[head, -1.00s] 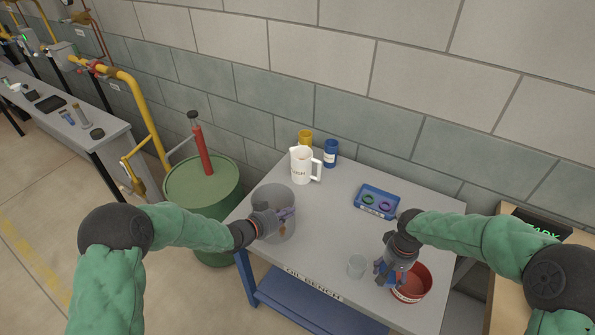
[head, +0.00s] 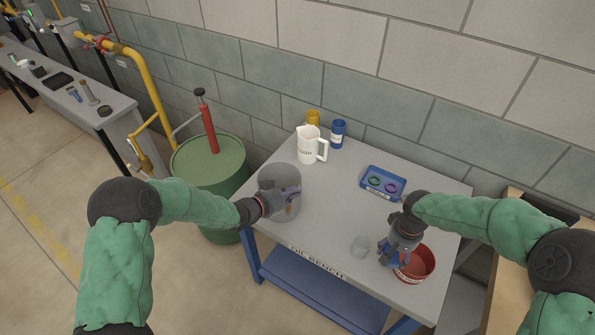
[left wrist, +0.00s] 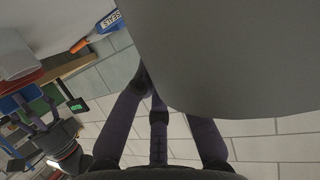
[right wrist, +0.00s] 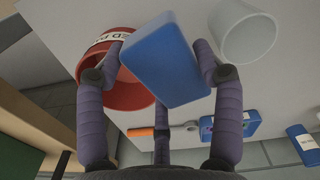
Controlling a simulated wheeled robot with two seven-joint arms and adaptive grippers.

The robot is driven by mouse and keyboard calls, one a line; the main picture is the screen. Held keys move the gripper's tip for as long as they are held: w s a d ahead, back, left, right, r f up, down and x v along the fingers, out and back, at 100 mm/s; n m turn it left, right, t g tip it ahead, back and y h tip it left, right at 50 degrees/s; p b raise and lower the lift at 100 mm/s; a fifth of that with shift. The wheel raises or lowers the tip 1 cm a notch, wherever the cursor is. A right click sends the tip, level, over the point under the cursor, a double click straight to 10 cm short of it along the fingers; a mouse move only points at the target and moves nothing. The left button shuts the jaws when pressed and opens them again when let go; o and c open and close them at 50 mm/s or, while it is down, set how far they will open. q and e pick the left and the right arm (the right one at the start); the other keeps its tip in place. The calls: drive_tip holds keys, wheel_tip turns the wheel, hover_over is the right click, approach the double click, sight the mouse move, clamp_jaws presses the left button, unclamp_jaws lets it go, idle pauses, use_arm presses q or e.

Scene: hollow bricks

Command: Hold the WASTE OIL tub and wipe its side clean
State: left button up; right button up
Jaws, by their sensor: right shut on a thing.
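The grey tub (head: 277,175) stands on the left end of the bench, with a brown mark (head: 289,210) on its near side. No lettering shows on the tub. My left gripper (head: 287,198) is at the tub's near side. In the left wrist view the tub's grey wall (left wrist: 240,60) fills the upper right and covers the fingertips. I cannot tell whether the fingers grip it. My right gripper (head: 395,256) is shut on a blue block (right wrist: 160,62), which looks like a sponge. It holds the block over the edge of a red bowl (head: 421,266).
A clear cup (head: 361,246) stands left of the red bowl. A blue tray (head: 384,182) with two rings lies behind it. A white jug (head: 309,148), a blue can (head: 338,134) and a yellow cup (head: 313,118) stand at the back. The bench's middle is clear.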

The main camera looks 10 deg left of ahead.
use_arm(q)
drive_tip(key=shift+o, duration=0.8)
drive_tip(key=shift+r, duration=0.1)
drive_tip(key=v, duration=1.1)
drive_tip(key=shift+s+a, duration=0.25)
drive_tip(key=shift+s, duration=0.1)
drive_tip(key=s+d+f+n+g+y, duration=0.1)
drive_tip(key=s+d+f+n+g, duration=0.2)
drive_tip(key=f, duration=0.4)
drive_tip(key=s+d+f+n+g+y, duration=0.15)
drive_tip(key=s+f, duration=0.25)
drive_tip(key=f, duration=0.4)
drive_tip(key=s+d+f+n+g, duration=0.3)
drive_tip(key=s+d+f, duration=0.1)
drive_tip(key=f, duration=0.3)
drive_tip(key=s+d+f+n+g, duration=0.1)
drive_tip(key=s+d+f+g, duration=0.1)
drive_tip(key=s+f, duration=0.3)
drive_tip(key=s+g, duration=0.1)
drive_tip(key=s, duration=0.3)
drive_tip(key=shift+d+f+y, duration=0.2)
drive_tip(key=shift+d+y, duration=0.05)
drive_tip(key=shift+y, duration=0.1)
